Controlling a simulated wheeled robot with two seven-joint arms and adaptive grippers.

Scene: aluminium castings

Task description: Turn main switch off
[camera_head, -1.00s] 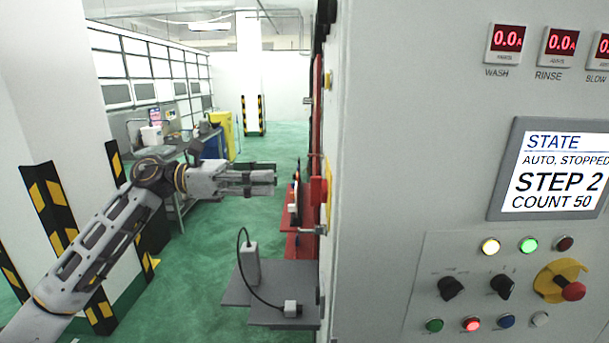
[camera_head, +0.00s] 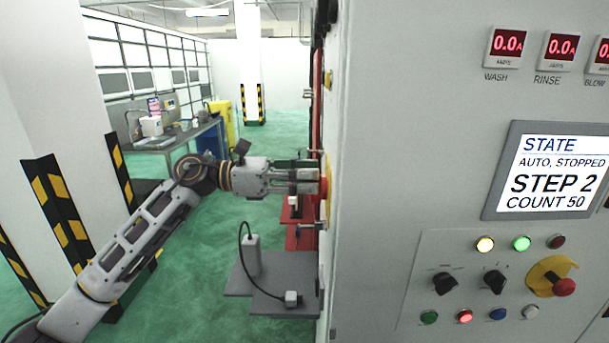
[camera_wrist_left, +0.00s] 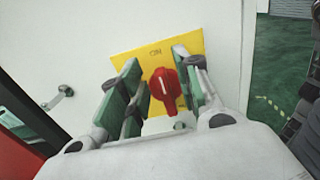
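The main switch is a red rotary handle (camera_wrist_left: 165,90) on a yellow plate (camera_wrist_left: 152,58) in the left wrist view. Its knob stands nearly upright, tilted slightly. In the head view the red handle (camera_head: 324,178) shows edge-on on the cabinet's left side. My left gripper (camera_head: 318,181) reaches it from the left. In the left wrist view the left gripper's fingers (camera_wrist_left: 163,93) stand apart on either side of the handle; a gap shows on the left, and contact on the right cannot be told. My right gripper is not in view.
The grey cabinet (camera_head: 420,150) fills the right, with a display (camera_head: 552,172) reading AUTO, STOPPED, STEP 2. A grey shelf (camera_head: 270,275) with a cabled device lies below my left gripper. A small door handle (camera_wrist_left: 58,98) is nearby.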

